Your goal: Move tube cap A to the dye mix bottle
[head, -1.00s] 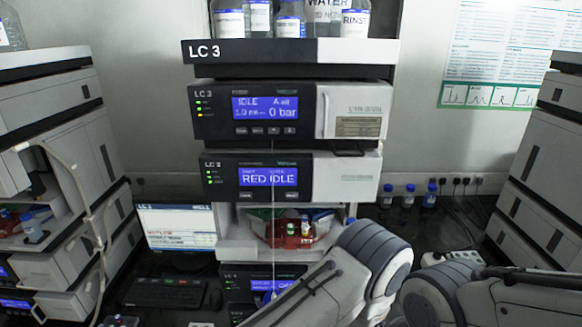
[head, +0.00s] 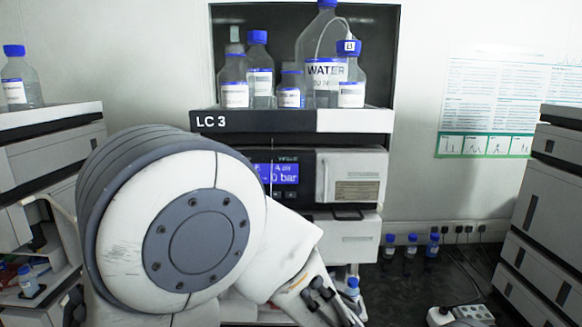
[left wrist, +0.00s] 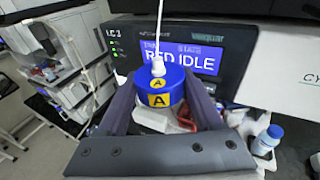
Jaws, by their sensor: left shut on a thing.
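Tube cap A (left wrist: 159,88) is a blue cap with yellow "A" labels and a thin white tube rising from its top. In the left wrist view my left gripper (left wrist: 160,100) is shut on it, with one dark finger on each side. The cap is held in front of the LC 3 module reading "RED IDLE". In the head view my arm covers the lower middle and hides the cap. A small blue-capped bottle (left wrist: 268,140) stands to the right of the gripper; it also shows in the head view (head: 352,288). I cannot read its label, so I cannot tell whether it is the dye mix bottle. My right gripper is out of view.
The LC 3 top tray (head: 355,121) holds several blue-capped bottles, including a large WATER bottle (head: 322,88). Small blue-capped bottles (head: 410,255) stand by the back wall. A power strip (head: 462,316) and cables lie at right. Equipment stacks flank both sides.

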